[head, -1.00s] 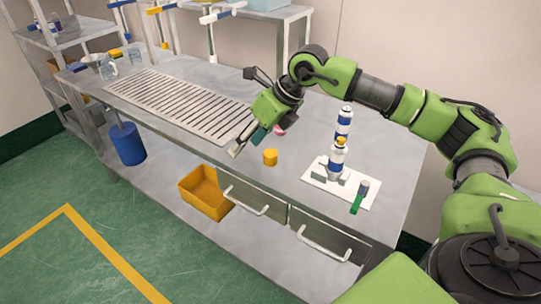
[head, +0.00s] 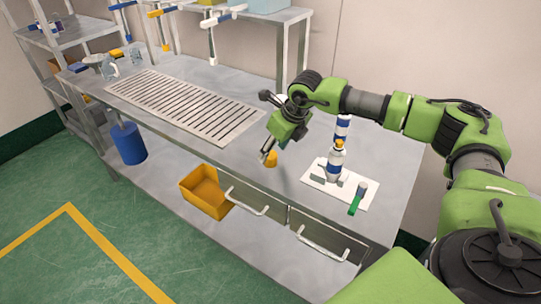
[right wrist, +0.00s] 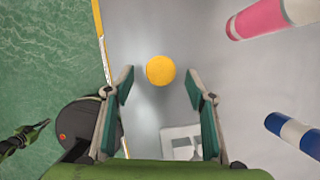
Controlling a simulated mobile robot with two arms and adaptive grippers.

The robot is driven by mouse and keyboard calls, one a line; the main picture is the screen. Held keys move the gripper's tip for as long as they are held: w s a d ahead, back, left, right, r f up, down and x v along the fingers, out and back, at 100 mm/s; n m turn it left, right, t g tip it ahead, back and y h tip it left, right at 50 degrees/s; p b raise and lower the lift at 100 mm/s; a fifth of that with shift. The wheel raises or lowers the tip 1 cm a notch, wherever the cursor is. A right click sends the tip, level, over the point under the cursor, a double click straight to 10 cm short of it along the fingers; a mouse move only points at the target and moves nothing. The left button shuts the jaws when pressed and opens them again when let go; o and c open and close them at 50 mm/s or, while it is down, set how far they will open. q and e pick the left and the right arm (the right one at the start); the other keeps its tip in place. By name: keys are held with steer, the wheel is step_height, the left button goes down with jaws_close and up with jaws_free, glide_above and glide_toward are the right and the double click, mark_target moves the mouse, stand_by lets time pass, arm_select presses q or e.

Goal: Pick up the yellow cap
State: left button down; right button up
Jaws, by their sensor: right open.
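The yellow cap (head: 271,159) stands on the metal table near its front edge. In the head view my right gripper (head: 274,150) is above it and partly hides it. In the right wrist view the cap (right wrist: 160,70) is a round yellow disc seen from above. It lies between the lines of the two open fingers, a little beyond their tips. My right gripper (right wrist: 160,82) is open and empty, and neither finger appears to touch the cap.
A white plate (head: 313,177) to the right holds a blue-and-white can (head: 335,165) and a green-handled item (head: 357,199). Another can (head: 342,127) stands behind. A pink-and-white cylinder (right wrist: 272,17) shows in the wrist view. A slotted grate (head: 180,103) lies left.

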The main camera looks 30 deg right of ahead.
mark_target(271, 154)
steer(key=x, duration=0.3)
steer(key=shift+w+f+p, duration=0.15)
steer(key=shift+f+p, duration=0.2)
arm_select(q)
steer(key=shift+r, duration=0.65)
arm_select(e)
steer(key=c, duration=0.8)
arm_select(q)
steer(key=shift+f, duration=0.1)
arm_select(e)
steer(key=shift+r, duration=0.2)
